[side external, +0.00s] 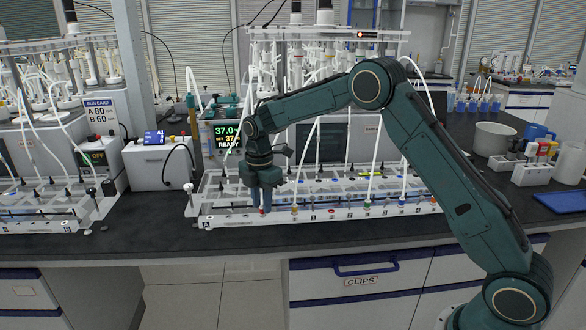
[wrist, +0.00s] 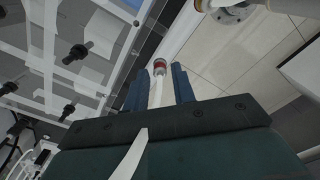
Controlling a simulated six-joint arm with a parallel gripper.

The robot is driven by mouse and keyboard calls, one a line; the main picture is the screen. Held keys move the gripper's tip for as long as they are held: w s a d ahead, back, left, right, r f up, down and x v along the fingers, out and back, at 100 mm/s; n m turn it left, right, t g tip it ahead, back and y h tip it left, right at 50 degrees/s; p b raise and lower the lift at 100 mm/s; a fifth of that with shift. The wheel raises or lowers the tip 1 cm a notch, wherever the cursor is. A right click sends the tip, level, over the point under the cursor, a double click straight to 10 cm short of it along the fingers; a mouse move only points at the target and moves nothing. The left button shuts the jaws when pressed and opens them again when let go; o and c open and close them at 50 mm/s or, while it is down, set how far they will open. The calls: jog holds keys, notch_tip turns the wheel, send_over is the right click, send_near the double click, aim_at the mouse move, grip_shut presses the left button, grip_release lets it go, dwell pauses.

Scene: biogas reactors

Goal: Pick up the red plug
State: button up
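The red plug (wrist: 159,64) shows in the wrist view just beyond my fingertips, with a pale tube running back from it between the fingers. In the side external view the red plug (side external: 262,210) is a small red spot at the lower end of my gripper (side external: 262,200), at the front left of the white rack (side external: 330,213). In the wrist view my gripper (wrist: 160,82) has its two blue fingers apart, one on each side of the tube, with gaps beside the plug. The fingers hide part of the plug's surroundings in the side view.
Other tubes and coloured plugs stand along the rack's front rail to the right. A screen reading READY (side external: 226,136) stands behind the rack. A second rack (side external: 50,208) is at the left. The dark bench front is clear.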

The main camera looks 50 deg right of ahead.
jog(key=shift+f, duration=0.65)
grip_shut()
